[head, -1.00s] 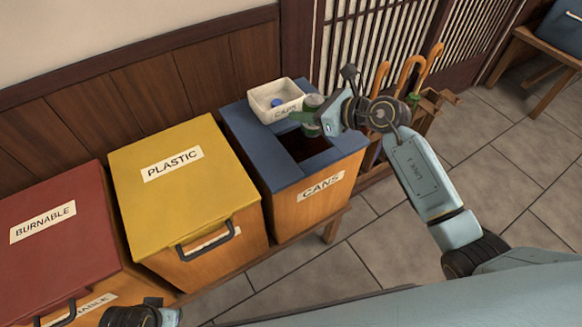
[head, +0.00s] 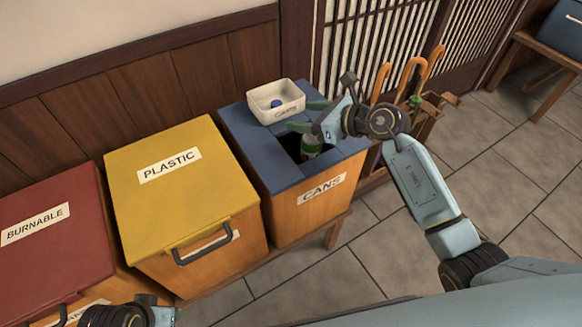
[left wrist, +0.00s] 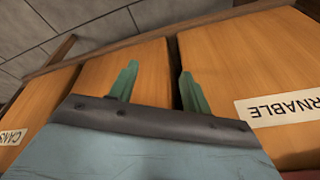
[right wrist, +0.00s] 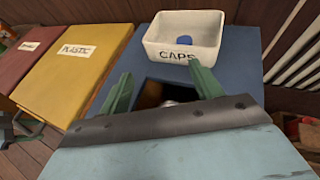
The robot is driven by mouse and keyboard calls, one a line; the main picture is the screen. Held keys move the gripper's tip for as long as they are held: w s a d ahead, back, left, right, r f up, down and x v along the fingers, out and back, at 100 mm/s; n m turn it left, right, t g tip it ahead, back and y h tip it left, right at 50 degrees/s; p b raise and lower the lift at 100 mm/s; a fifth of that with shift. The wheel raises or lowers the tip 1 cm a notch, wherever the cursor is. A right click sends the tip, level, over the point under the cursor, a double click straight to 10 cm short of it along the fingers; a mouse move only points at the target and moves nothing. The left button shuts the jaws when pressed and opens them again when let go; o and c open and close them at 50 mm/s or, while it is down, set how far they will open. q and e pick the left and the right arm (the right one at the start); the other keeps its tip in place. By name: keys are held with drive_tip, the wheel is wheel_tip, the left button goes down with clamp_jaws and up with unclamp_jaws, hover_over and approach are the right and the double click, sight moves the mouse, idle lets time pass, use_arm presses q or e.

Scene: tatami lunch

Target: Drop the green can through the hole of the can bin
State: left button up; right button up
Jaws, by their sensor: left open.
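The can bin (head: 236,121) has a blue lid with a square dark hole and a CANS label on its front. The green can (head: 312,146) is in the hole opening, below my right gripper (head: 314,116). My right gripper's fingers are spread and the can is apart from them. In the right wrist view the fingers (right wrist: 160,90) are wide apart over the hole, with a bit of the can's metal top (right wrist: 170,103) showing between them. My left gripper (left wrist: 157,85) is open and empty before the wooden bin fronts.
A white CAPS tray (head: 290,97) with a blue cap (head: 277,104) sits on the lid behind the hole. The yellow plastic bin (head: 165,205) and red burnable bin (head: 60,255) stand left. Umbrellas with curved handles (head: 412,68) stand right of the can bin.

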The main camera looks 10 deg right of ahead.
drive_tip(key=shift+o, duration=0.4)
drive_tip(key=shift+s+d+r, duration=0.1)
drive_tip(key=shift+s+d, duration=0.05)
drive_tip(key=shift+d, duration=0.05)
use_arm(q)
drive_tip(key=s+a+f+p, duration=0.1)
drive_tip(key=a+f+p, duration=0.2)
drive_tip(key=f, duration=0.4)
drive_tip(key=shift+s+a+f+g+y, duration=0.15)
drive_tip(key=shift+a+f+g+y, duration=0.15)
drive_tip(key=shift+a+f, duration=0.1)
use_arm(e)
drive_tip(key=v, duration=1.3)
